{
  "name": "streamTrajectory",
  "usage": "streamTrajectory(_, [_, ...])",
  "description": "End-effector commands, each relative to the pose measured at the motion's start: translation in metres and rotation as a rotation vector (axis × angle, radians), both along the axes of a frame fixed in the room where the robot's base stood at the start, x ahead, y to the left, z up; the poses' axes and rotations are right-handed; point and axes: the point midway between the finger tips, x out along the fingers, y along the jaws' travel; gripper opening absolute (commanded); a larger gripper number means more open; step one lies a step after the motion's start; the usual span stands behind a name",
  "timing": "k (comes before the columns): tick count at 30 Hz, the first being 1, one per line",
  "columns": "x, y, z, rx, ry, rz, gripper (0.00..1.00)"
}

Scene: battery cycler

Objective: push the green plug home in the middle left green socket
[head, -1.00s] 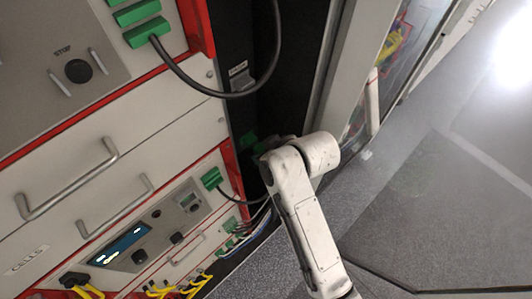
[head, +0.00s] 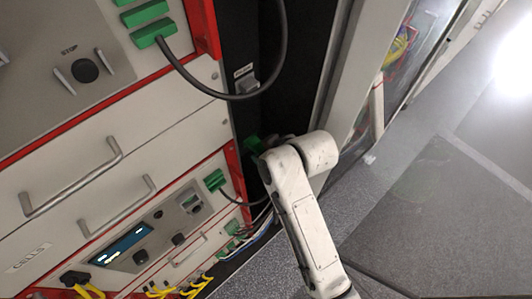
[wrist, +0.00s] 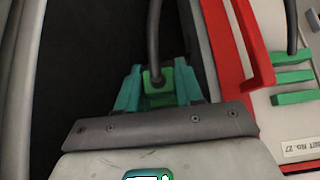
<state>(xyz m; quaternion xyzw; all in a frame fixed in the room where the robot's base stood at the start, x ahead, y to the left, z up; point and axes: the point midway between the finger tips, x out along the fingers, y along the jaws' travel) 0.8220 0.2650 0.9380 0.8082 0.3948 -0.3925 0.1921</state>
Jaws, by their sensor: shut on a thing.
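The green plug (wrist: 160,87) sits between the teal fingers of my gripper (wrist: 158,80), with its grey cable running up out of the wrist view. My gripper is shut on it. In the head view the green plug (head: 253,144) shows in part beside my white wrist, in front of the dark gap right of the cabinet; my gripper is mostly hidden there. Three green sockets stand in a stack at the upper left of the head view; the middle one (head: 145,13) looks empty and is well apart from the plug. I cannot tell which is the task's socket.
A grey cable (head: 215,92) loops from the lowest stacked green connector (head: 153,36). A red frame edge (wrist: 226,60) stands between the held plug and the sockets. Cabinet handles (head: 75,180) stick out below. A lower green connector (head: 214,180) carries another cable. Open floor lies right.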

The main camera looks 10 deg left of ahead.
Motion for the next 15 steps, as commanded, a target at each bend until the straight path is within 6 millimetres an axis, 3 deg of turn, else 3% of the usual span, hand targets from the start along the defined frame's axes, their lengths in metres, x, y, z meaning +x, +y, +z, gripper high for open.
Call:
streamTrajectory(1, [-0.0001, -0.0010, -0.0005, -0.001, 0.002, -0.001, 0.19])
streamTrajectory(2, [-0.0002, -0.0010, -0.0006, -0.002, 0.001, -0.001, 0.39])
streamTrajectory(9, [-0.0002, -0.0011, -0.0007, -0.001, 0.002, -0.001, 0.62])
streamTrajectory(15, [-0.0003, -0.0010, -0.0007, -0.001, 0.002, -0.001, 0.66])
